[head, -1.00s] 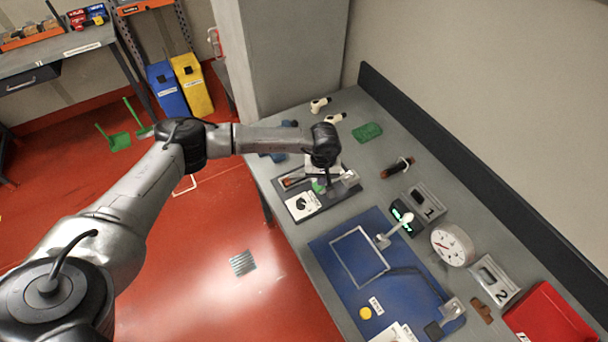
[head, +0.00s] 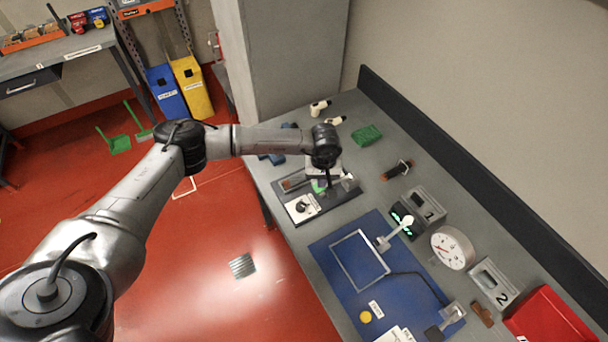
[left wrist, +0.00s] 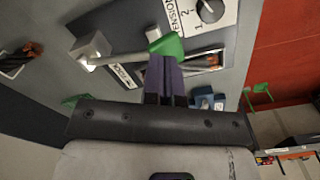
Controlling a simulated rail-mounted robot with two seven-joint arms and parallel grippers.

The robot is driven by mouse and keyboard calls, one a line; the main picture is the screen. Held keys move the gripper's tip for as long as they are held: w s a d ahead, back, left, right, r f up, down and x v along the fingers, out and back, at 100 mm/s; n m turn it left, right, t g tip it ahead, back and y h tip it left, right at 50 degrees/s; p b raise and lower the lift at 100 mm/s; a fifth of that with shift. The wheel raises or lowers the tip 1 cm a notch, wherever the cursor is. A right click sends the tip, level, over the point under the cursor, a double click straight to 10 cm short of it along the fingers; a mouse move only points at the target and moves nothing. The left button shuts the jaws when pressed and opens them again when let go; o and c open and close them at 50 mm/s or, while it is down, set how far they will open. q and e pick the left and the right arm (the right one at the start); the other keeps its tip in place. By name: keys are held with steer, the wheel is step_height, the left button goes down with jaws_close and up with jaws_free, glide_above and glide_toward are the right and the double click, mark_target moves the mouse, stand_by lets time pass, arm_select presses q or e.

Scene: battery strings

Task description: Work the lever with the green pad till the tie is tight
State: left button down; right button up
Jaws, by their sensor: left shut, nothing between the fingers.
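The lever's green pad (left wrist: 168,45) is in the upper middle of the left wrist view. Its pale lever arm (left wrist: 120,58) runs left to a metal pivot block (left wrist: 90,46). The pad also shows small in the head view (head: 318,186), partly behind the gripper. My left gripper (left wrist: 165,68) is shut and empty, its fingertips at the pad's edge; I cannot tell whether they touch it. A white tension dial plate (head: 302,207) is on the same fixture.
A blue mat (head: 325,250) with a wire frame lies nearer on the bench. A round gauge (head: 452,247), a numbered grey box (head: 427,204) and a red bin (head: 550,318) stand to the right. A green block (head: 367,135) lies behind the fixture.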

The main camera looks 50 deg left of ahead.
arm_select(q)
steer(key=shift+w+r+p, duration=0.15)
steer(key=shift+r+p, duration=0.7)
steer(key=shift+r, duration=1.1)
steer(key=shift+w+r+p, duration=0.15)
steer(key=shift+r+p, duration=0.5)
steer(key=shift+r, duration=0.9)
steer(key=shift+d, duration=0.1)
